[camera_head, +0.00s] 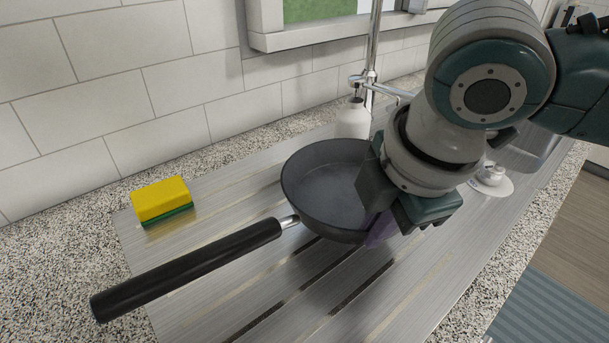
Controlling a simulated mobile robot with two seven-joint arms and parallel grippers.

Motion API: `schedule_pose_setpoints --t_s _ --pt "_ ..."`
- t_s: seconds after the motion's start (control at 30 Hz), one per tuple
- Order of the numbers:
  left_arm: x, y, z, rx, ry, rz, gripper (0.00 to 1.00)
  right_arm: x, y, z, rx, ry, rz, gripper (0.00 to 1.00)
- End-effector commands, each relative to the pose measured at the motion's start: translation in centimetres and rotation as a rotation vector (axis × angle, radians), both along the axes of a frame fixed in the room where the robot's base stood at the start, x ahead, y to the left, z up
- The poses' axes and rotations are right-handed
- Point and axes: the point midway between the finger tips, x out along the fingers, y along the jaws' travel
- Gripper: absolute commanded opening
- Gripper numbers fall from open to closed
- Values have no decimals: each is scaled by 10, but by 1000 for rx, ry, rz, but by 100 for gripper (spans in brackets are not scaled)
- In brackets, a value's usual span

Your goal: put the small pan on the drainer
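The small pan (327,190) is dark grey with a long black handle (190,268) that points to the lower left. It is over the ribbed metal drainer (225,225), with its handle end past the drainer's left edge. I cannot tell whether its base rests flat on the drainer. My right gripper (385,225) comes from the upper right and is at the pan's right rim, covering part of it. Its fingertips are mostly hidden, so I cannot tell whether it grips the rim. My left gripper is not in view.
A yellow and green sponge (161,200) lies at the drainer's back left. A white bottle (353,118) and a metal faucet pole (373,50) stand behind the pan. A small white object (491,176) is right of my gripper. The drainer's front is clear.

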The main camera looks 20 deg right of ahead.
Motion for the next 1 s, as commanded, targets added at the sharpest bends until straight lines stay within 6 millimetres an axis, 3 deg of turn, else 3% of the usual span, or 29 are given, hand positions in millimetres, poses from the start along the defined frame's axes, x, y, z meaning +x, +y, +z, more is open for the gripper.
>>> schedule_pose_setpoints --t_s 0.43,0.87,0.9,1.0 --pt "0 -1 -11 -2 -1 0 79 1 0 -53 0 -2 -1 0" --pt "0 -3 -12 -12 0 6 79 1 0 -59 1 -4 0 0" --pt "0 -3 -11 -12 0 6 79 0 0 -59 0 -1 0 9" --pt "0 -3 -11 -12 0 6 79 0 0 -59 0 -1 0 20"
